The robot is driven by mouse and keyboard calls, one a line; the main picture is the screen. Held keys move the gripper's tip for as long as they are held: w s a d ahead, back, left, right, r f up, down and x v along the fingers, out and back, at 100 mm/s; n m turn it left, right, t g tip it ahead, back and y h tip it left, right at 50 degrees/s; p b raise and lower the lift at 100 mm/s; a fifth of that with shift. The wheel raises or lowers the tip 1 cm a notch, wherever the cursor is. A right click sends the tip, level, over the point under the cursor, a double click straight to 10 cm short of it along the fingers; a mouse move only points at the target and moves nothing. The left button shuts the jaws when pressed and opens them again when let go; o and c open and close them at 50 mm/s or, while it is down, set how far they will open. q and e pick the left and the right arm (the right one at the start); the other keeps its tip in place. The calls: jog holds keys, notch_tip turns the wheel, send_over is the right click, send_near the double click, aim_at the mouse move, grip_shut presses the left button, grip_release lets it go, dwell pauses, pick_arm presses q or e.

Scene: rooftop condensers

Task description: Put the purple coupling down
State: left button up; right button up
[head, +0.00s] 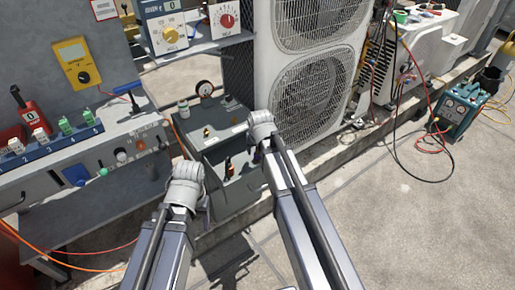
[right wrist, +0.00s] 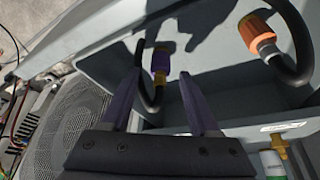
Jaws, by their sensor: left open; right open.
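The purple coupling (right wrist: 160,63), with a brass-coloured end, is on a black hose inside a grey open bin. In the right wrist view it shows between and beyond the fingers of my right gripper (right wrist: 160,76). Those fingers are apart, with a gap on each side of the coupling; I cannot tell its exact distance. In the head view my right arm hides that gripper's fingers, and I cannot make out the purple coupling. My left gripper (head: 187,172) is at the bin's left side, its fingers mostly hidden behind the wrist.
An orange coupling (right wrist: 259,36) on a black hose is at the right in the bin (right wrist: 90,48). Open floor (head: 430,220) lies right.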

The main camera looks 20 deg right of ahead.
jog(key=d+p+v, duration=0.1)
jog(key=p+v, duration=0.7)
jog(key=v, duration=0.1)
jog(key=s+a, duration=0.2)
jog(key=s+a+n+g, duration=0.1)
jog(key=s+a, duration=0.2)
jog(key=s+a+n, duration=0.1)
jog(key=s+a, duration=0.1)
jog(key=s, duration=0.1)
jog(key=shift+a+f+g+b, duration=0.3)
jog(key=shift+a+f+g, duration=0.1)
jog(key=s+a+n+g, duration=0.3)
jog(key=s+a, duration=0.2)
jog(key=s, duration=0.6)
jog(key=shift+s+a+f+n+h, duration=0.2)
jog(key=shift+s+a+n+h, duration=0.1)
jog(key=shift+a+n, duration=0.1)
notch_tip(320, 180, up, 16)
jog(key=p, duration=1.6)
jog(key=shift+r, duration=0.1)
